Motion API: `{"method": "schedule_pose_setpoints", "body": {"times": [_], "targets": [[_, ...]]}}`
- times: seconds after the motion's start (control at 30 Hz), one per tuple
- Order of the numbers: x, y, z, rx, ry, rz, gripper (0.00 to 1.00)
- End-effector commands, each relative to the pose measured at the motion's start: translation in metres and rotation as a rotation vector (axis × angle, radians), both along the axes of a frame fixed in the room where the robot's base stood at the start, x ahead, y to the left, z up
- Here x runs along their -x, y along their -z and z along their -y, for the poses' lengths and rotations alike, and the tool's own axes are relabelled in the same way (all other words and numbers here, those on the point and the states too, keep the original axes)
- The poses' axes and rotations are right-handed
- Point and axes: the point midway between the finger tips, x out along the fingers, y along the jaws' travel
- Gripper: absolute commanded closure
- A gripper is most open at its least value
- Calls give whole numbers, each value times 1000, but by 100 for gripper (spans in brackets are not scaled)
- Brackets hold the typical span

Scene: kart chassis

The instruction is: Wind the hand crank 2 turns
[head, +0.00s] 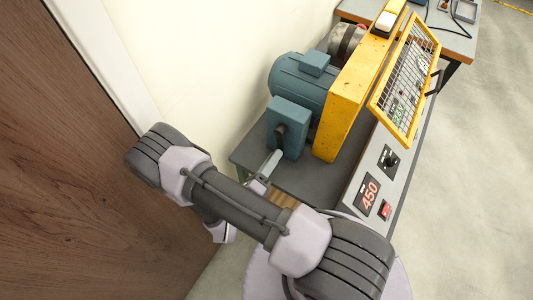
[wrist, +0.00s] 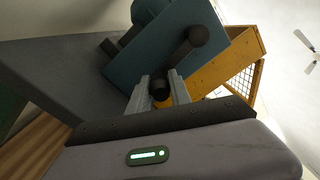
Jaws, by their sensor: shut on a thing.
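The hand crank (wrist: 180,57) is a dark arm with a round hub on the flat face of a teal box; its knob end sits between my fingertips. My gripper (wrist: 160,90) is shut on this knob end, with one pale finger on each side. In the head view the crank (head: 280,132) shows as a small dark part on the teal box's near side. My gripper (head: 270,165) is just below it there, partly hidden behind my arm. The grip itself is too small to judge in that view.
The teal box (head: 290,115) adjoins a teal motor (head: 300,82) and a yellow housing (head: 347,95) on a grey bench. A yellow mesh guard (head: 408,80) stands open at right. A brown door (head: 65,160) is close at left.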

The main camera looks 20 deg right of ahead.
Motion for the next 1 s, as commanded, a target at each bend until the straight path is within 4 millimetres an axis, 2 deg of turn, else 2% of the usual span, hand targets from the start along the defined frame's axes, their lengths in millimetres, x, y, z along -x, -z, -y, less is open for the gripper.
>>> {"method": "schedule_pose_setpoints", "body": {"times": [0.6, 0.9, 1.0], "targets": [[35, -19, 26, 338, -1, -467, 100], [42, -32, 30, 462, 1, -636, 100], [42, -35, 31, 466, 1, -641, 100]]}}
